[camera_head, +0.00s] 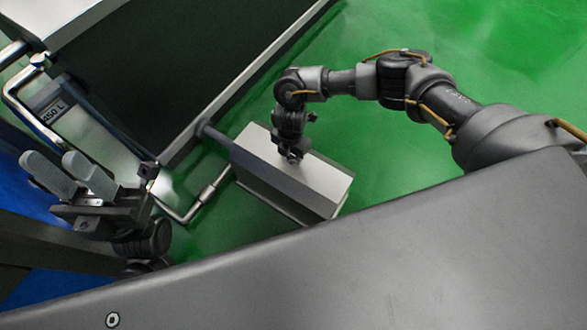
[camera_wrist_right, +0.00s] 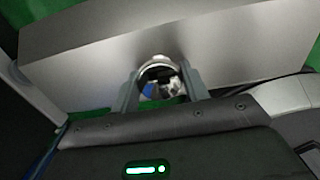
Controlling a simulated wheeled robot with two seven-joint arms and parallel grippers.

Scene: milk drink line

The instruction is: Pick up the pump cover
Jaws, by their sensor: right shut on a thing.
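The pump cover (camera_head: 325,182) is a long silver box-shaped cover, seen from above on or just over the green floor; I cannot tell which. My right gripper (camera_head: 292,155) points down at the middle of its top. In the right wrist view the cover's broad metal face (camera_wrist_right: 90,58) fills the upper part. There the right gripper (camera_wrist_right: 160,88) has its fingers on both sides of a shiny arched handle (camera_wrist_right: 157,61) and is shut on it. My left gripper (camera_head: 54,160) is at the far left, its two pale fingers apart and empty.
A large dark tank or cabinet (camera_head: 180,70) stands behind and left of the cover. A steel pipe (camera_head: 200,203) bends close to the cover's left end. A panel marked "450 L" (camera_head: 75,125) is near my left gripper. Open green floor (camera_head: 480,50) lies right.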

